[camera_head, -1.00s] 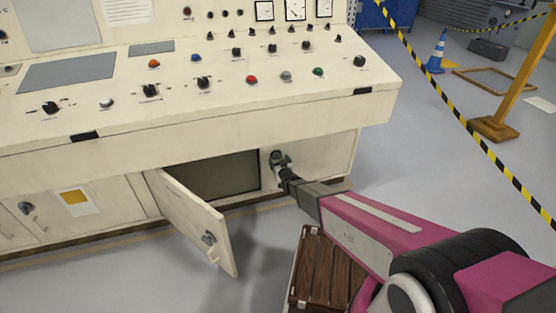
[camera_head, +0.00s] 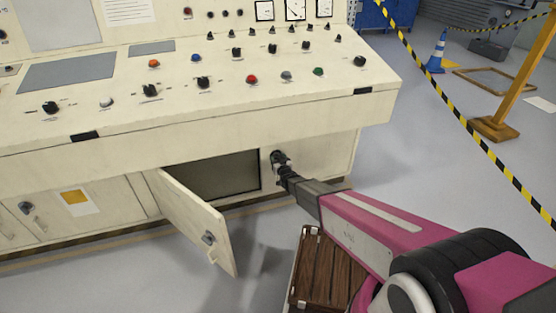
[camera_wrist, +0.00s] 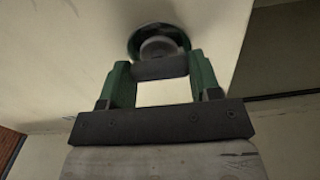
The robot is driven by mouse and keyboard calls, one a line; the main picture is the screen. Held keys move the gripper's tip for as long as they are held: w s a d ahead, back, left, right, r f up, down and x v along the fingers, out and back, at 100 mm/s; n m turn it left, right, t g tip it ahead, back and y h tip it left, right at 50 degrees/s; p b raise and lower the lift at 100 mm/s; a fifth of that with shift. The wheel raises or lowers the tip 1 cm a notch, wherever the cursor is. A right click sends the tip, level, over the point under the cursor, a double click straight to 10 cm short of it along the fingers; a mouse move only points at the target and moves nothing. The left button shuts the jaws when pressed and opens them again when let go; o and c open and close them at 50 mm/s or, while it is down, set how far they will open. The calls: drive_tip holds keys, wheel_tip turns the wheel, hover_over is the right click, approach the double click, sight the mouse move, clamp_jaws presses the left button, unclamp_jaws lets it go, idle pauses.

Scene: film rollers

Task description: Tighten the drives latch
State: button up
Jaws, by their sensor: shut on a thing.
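The latch (camera_wrist: 159,45) is a round dark green and grey fitting on the cream cabinet front, to the right of the dark opening. Its dark handle bar lies between the green fingers of my gripper (camera_wrist: 160,67). My gripper is shut on this handle, with a finger on each side. In the head view my gripper (camera_head: 280,160) reaches the panel just right of the opening and covers most of the latch. No label is readable there, so I cannot tell whether this is the drives latch.
A cabinet door (camera_head: 200,222) hangs open to the left of my gripper, with its own latch. The console desk (camera_head: 290,105) with knobs and buttons overhangs above. A wooden crate (camera_head: 325,270) stands below my arm. Striped tape (camera_head: 465,120) runs at the right.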

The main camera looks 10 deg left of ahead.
drive_tip(key=m, duration=0.4)
drive_tip(key=shift+d+m, duration=0.1)
drive_tip(key=shift+m, duration=0.2)
drive_tip(key=m, duration=0.3)
drive_tip(key=shift+w+m, duration=0.1)
drive_tip(key=shift+m, duration=0.2)
drive_tip(key=m, duration=0.4)
drive_tip(key=shift+f+m, duration=0.15)
drive_tip(key=shift+m, duration=0.15)
drive_tip(key=shift+d+m, duration=0.1)
drive_tip(key=shift+m, duration=1.8)
drive_tip(key=o, duration=0.9)
